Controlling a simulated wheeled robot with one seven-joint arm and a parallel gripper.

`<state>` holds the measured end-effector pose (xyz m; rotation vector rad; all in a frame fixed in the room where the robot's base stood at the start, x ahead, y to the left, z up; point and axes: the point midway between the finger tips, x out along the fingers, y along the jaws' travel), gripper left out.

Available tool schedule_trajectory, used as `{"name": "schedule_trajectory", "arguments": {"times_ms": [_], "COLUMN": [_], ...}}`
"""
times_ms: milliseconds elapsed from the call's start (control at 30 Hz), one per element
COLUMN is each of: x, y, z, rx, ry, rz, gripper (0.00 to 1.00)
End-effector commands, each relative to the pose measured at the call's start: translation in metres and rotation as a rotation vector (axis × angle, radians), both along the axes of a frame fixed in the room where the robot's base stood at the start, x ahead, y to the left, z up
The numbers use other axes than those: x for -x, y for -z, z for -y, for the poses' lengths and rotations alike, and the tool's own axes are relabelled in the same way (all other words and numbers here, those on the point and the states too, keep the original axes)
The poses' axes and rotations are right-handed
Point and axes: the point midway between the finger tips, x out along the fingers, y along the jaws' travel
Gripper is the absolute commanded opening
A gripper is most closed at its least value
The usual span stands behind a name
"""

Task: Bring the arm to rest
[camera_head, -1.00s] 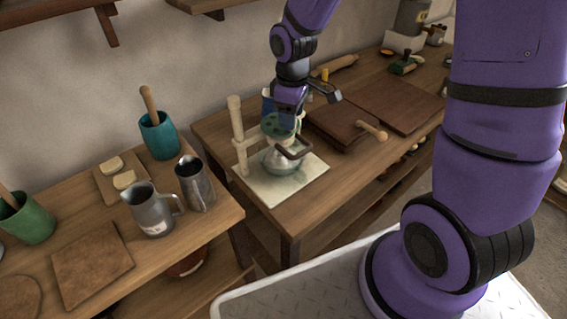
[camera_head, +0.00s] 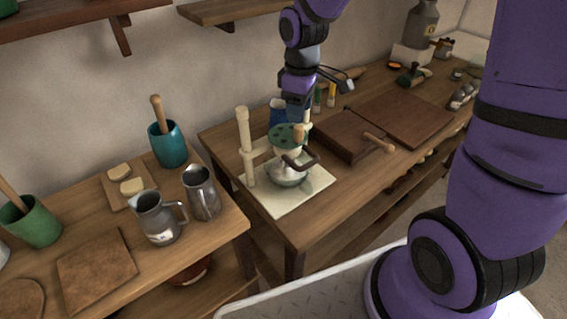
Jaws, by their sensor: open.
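My purple arm comes down from the top of the picture, and my gripper (camera_head: 298,112) points down just above and behind a pour-over stand on the right wooden table. Its fingers are small and partly lost against the things behind, and I see nothing held in it. The stand (camera_head: 244,135) has pale posts on a cream base. It bears a green-topped cup (camera_head: 284,137) above a round silvery vessel (camera_head: 288,175) with a dark handle. A blue container (camera_head: 277,112) stands behind, partly hidden.
The left table holds two metal pitchers (camera_head: 160,220) (camera_head: 201,192) and a teal pot (camera_head: 168,147). Wall shelves (camera_head: 60,22) hang above. A gap separates the tables.

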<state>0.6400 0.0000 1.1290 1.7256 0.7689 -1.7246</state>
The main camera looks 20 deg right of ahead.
Motion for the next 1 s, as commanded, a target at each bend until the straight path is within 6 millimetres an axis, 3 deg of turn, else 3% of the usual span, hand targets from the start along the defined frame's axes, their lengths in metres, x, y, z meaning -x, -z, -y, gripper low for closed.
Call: {"name": "schedule_trajectory", "arguments": {"times_ms": [233, 367, 700, 1000], "x": [0.001, 0.01, 0.064, 0.126], "y": [-0.004, -0.023, -0.102, -0.154], "z": [0.001, 0.007, 0.032, 0.05], "rx": [0.002, 0.011, 0.011, -0.046], "ry": [0.009, 0.057, 0.313, 0.543], "rz": [0.007, 0.039, 0.182, 0.306], "gripper": [0.51, 0.51, 0.51, 0.51]}}
